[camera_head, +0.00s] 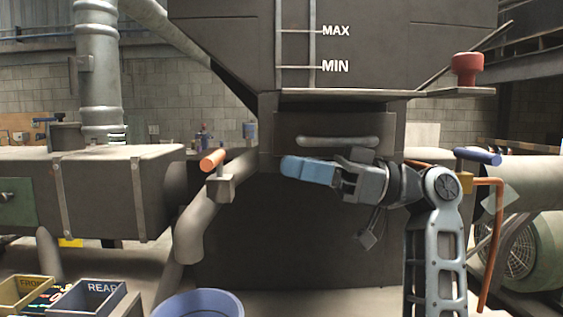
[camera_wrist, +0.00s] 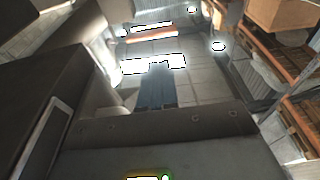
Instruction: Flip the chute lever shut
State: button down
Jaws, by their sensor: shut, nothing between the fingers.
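A lever with an orange handle (camera_head: 212,159) sits on a grey block (camera_head: 221,187) on the bent grey chute pipe (camera_head: 191,232), left of centre in the head view. The handle sticks up and slants a little. My gripper (camera_head: 287,166) is right of this lever, pointing left, with its blue fingers shut and empty. A gap shows between the fingertips and the orange handle. The fingers also show in the wrist view (camera_wrist: 156,82), where I cannot make out the lever.
The hopper (camera_head: 220,40) hangs above my gripper, with a grey bar handle (camera_head: 338,141) just over it. A second lever with a blue handle (camera_head: 478,156) is at the right, by a copper pipe (camera_head: 489,250). A blue tub (camera_head: 199,303) and a REAR bin (camera_head: 98,299) stand low at left.

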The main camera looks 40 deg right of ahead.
jog(key=p+x, duration=0.1)
jog(key=x, duration=0.7)
jog(key=shift+w+a+p, duration=0.15)
jog(key=shift+a+p, duration=0.1)
jog(key=shift+p, duration=0.05)
jog(key=shift+r, duration=0.1)
jog(key=shift+a, duration=0.1)
